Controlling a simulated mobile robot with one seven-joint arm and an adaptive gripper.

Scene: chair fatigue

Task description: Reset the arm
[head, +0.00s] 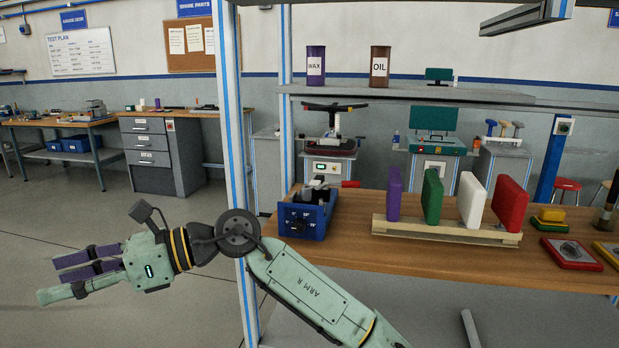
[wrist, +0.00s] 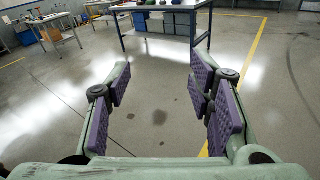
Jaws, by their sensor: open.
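My gripper (head: 75,270) is at the left in the head view, with pale green links and purple finger pads. It is turned to the left, away from the wooden workbench, and hangs over bare floor. My arm crosses in front of a blue-and-white upright post. In the wrist view my gripper (wrist: 163,110) is open, its purple pads spread wide on both sides. Nothing is between the pads but grey floor.
The blue-and-white post (head: 232,120) stands close behind my arm. A drawer cabinet (head: 150,160) is farther back. The floor (head: 60,220) at left is clear.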

